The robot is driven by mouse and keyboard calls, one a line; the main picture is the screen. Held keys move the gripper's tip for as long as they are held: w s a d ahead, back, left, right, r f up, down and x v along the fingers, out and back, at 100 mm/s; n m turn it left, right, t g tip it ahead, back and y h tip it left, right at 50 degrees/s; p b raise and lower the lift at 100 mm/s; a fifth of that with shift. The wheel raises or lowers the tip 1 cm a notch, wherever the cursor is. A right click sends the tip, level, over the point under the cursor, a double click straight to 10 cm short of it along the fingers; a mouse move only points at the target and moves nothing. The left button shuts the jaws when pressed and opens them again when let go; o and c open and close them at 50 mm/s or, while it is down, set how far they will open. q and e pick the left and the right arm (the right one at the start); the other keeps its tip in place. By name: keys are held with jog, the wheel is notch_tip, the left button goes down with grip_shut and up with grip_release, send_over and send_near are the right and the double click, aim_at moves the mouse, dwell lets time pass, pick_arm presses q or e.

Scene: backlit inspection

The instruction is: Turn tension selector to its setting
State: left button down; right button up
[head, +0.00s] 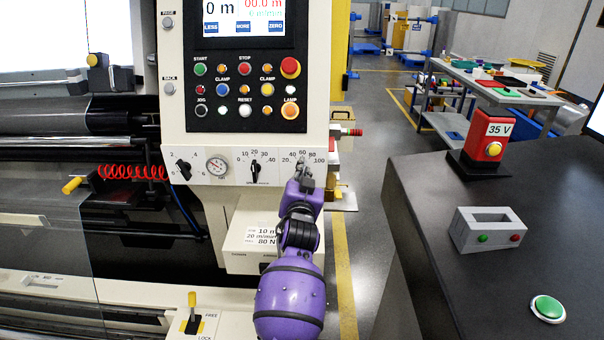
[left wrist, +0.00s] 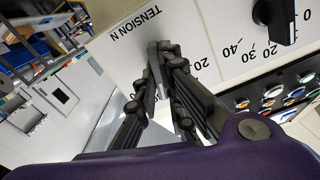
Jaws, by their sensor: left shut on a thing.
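The tension selector sits at the right end of the cream selector strip (head: 222,180), at a scale marked 20 to 100. My left gripper (head: 303,176) is shut on it, and the fingers hide most of the knob, so its pointing cannot be read. In the left wrist view my left gripper (left wrist: 163,72) has its fingers close together at the panel beside the words TENSION N (left wrist: 138,24). A label (head: 262,235) below the strip reads 10 m, 20 m/min and 80 N. My right gripper is not in view.
Left along the strip are a black selector (head: 255,171) marked 0 to 40, a gauge (head: 217,166) and another selector (head: 183,168). A button panel (head: 245,90) is above. A dark bench (head: 480,290) stands right, with a clear aisle between.

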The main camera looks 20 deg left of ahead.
pick_arm(q)
jog(key=shift+m, duration=1.2)
jog(key=shift+f, duration=0.1)
jog(key=c, duration=1.9)
grip_release()
jog(key=shift+d, duration=0.1)
jog(key=shift+o, duration=0.2)
jog(key=v, duration=1.2)
